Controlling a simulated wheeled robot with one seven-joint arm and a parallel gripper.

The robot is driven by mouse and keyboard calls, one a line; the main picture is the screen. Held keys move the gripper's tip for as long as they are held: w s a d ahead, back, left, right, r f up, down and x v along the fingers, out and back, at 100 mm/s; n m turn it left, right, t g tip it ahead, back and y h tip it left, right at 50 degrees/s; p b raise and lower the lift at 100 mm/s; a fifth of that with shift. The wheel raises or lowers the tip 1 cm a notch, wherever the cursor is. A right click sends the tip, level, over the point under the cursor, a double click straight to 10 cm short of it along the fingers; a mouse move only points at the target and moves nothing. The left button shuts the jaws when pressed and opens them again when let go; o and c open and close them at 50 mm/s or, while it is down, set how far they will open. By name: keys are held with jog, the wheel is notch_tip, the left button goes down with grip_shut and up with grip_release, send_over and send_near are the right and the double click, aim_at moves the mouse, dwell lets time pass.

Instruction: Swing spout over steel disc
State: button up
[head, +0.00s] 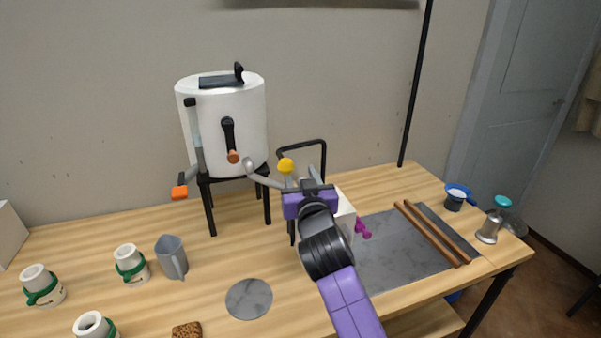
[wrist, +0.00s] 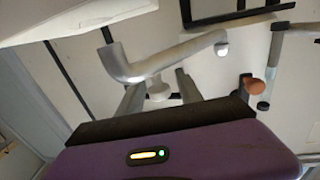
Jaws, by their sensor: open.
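The white tank (head: 225,125) stands on a black stand at the back of the table. Its grey spout (head: 265,181) points out to the right, away from above the steel disc (head: 249,299), which lies flat on the table at front centre. A yellow knob (head: 286,165) shows near the spout's outer end. My gripper (head: 302,178) is open at that outer end. In the wrist view the spout (wrist: 175,57) crosses just beyond my open fingers (wrist: 159,84), with a small pale round piece between them. I cannot tell whether the fingers touch the spout.
A grey pitcher (head: 171,258) and several green-banded white cups (head: 131,265) stand left. A grey slab (head: 390,248) with two brown rods (head: 432,235) lies right.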

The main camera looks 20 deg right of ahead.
jog(key=shift+w, duration=0.4)
grip_shut()
dwell(1.2)
